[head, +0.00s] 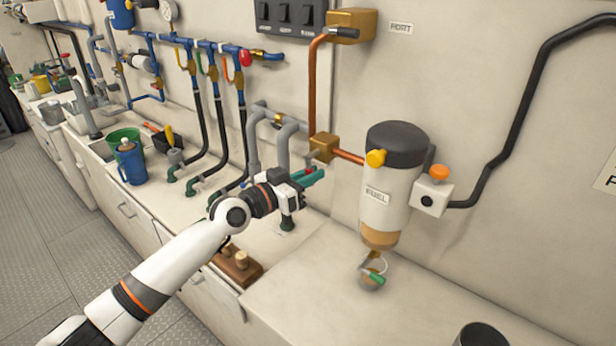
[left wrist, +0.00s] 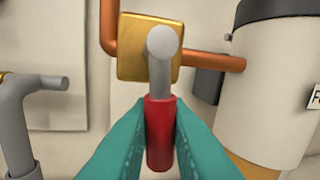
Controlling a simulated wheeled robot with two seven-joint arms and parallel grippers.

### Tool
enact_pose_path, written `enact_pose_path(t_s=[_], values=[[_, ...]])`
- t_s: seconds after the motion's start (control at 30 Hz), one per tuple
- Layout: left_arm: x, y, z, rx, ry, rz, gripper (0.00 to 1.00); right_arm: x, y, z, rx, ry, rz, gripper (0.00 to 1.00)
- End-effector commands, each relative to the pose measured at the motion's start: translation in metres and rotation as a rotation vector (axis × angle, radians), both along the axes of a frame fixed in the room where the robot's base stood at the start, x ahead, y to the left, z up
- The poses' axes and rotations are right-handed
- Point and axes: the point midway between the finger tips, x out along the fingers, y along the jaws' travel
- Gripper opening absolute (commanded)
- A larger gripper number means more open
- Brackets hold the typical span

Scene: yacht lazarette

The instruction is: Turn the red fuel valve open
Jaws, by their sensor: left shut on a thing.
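The red fuel valve has a brass block body (head: 323,148) on the copper pipe, left of the white filter canister. In the left wrist view the brass body (left wrist: 145,62) carries a grey lever with a rounded end and a red grip (left wrist: 159,140) pointing down in the picture. My left gripper (head: 312,177) is shut on the red grip, with one teal finger on each side of it. In the head view the gripper mostly hides the handle. My right gripper is not in view.
The filter canister (head: 388,195) with a yellow knob (head: 376,158) stands close to the right of the valve. Grey pipes (head: 283,145) run just left of it. A small cup (head: 371,279) hangs below the canister. The counter (head: 330,300) in front is mostly clear.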

Motion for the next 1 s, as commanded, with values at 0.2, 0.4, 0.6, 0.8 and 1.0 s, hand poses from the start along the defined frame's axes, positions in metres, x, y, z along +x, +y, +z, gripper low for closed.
enact_pose_path(t_s=[0.2, 0.4, 0.6, 0.8, 1.0], values=[[-0.0069, -0.0096, 0.002, -0.213, 0.153, -0.001, 0.0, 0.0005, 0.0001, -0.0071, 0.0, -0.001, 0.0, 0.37], [-0.0093, -0.0128, 0.0046, -0.313, 0.227, 0.0, 0.0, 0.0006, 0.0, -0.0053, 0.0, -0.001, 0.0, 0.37], [-0.0092, -0.0128, 0.0048, -0.317, 0.23, 0.0, 0.0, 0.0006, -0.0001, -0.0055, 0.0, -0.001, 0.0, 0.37], [-0.0092, -0.0127, 0.0048, -0.317, 0.229, 0.0, 0.33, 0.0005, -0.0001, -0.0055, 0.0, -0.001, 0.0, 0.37], [-0.0092, -0.0127, 0.0049, -0.316, 0.228, 0.0, 0.35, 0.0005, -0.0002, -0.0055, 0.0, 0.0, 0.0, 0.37]])
